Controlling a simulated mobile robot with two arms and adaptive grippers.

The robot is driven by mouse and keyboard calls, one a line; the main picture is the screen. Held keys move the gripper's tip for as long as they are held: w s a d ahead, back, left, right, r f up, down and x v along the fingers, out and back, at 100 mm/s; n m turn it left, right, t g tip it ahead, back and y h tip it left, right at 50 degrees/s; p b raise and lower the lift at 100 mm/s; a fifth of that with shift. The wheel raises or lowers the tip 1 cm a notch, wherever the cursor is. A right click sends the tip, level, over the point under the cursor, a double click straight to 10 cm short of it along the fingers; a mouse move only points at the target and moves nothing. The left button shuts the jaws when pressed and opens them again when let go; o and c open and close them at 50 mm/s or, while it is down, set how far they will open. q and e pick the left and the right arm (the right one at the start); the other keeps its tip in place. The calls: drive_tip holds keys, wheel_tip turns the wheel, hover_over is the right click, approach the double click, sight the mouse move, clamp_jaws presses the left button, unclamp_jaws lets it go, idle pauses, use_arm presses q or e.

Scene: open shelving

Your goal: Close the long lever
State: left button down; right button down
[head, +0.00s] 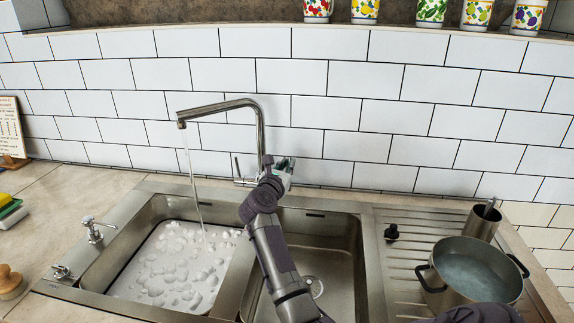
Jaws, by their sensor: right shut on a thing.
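The chrome tap (260,130) stands behind the sink, with its spout turned left. Water (193,185) runs from the spout into the left basin. A thin upright lever (237,168) shows at the left of the tap's base. My right gripper (285,165) is just right of the tap's base, close to the wall. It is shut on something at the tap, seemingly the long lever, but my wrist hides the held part. My left gripper is not in view.
The left basin (130,275) holds foamy water, and the right basin (335,250) looks empty. A pot of water (468,278) and a metal utensil holder (482,222) stand on the drainboard. A soap dispenser (92,230) stands at left. The tiled wall (330,80) is close behind.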

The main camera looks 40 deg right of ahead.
drive_tip(key=shift+w+d+r+g+y+p, duration=0.4)
drive_tip(key=shift+y+p, duration=0.2)
drive_tip(key=shift+p, duration=1.25)
drive_tip(key=shift+w+d+r+g+y+p, duration=0.35)
drive_tip(key=shift+d+y+p, duration=0.2)
drive_tip(key=shift+p, duration=1.25)
drive_tip(key=shift+w+d+f+y+p, duration=0.1)
drive_tip(key=shift+d+f+y+p, duration=0.05)
drive_tip(key=shift+f+y+p, duration=0.15)
drive_tip(key=shift+f+g, duration=0.15)
drive_tip(key=shift+g, duration=0.1)
drive_tip(key=c, duration=1.2)
unclamp_jaws()
drive_tip(key=shift+d+f, duration=0.1)
